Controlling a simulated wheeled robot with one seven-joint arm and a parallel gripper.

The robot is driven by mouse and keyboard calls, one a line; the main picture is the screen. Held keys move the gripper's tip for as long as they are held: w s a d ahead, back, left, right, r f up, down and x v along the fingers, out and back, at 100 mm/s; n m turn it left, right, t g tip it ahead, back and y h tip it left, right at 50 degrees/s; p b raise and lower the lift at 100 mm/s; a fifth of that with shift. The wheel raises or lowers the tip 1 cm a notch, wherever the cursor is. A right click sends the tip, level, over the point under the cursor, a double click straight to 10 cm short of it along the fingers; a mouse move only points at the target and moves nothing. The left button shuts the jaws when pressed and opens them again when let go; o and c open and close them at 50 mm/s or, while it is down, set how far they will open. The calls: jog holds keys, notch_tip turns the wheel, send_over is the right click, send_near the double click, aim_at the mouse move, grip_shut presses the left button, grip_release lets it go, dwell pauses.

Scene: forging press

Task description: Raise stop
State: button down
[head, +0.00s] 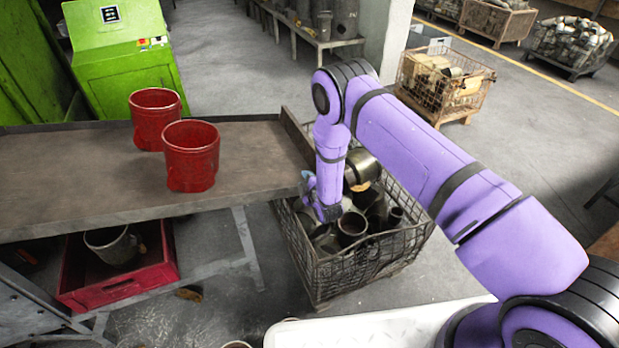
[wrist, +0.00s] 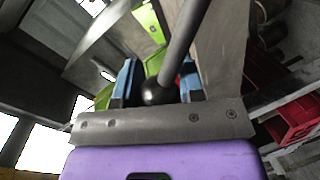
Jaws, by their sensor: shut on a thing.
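My gripper (head: 312,182) is low beside the right end of the metal table, over the near edge of the wire basket. In the wrist view its two blue fingers (wrist: 157,88) are shut on a dark ball knob (wrist: 152,94) at the end of a grey rod (wrist: 182,45). The rod slants up to the right in that view. An upright plate (head: 296,136) stands along the table's right end, and it looks like the stop. In the head view the knob and rod are hidden by my gripper.
Two red cups (head: 192,158) stand on the table (head: 70,180). The wire basket (head: 345,272) below my gripper holds several dark metal parts. A red crate (head: 120,288) sits under the table. A green cabinet (head: 125,70) stands behind.

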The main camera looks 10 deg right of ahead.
jog(key=shift+s+a+f, duration=0.1)
jog(key=shift+f, duration=0.2)
jog(key=c, duration=0.8)
grip_release()
jog(key=shift+o, duration=0.2)
jog(key=shift+r, duration=0.1)
jog(key=v, duration=1)
jog(key=shift+s, duration=0.35)
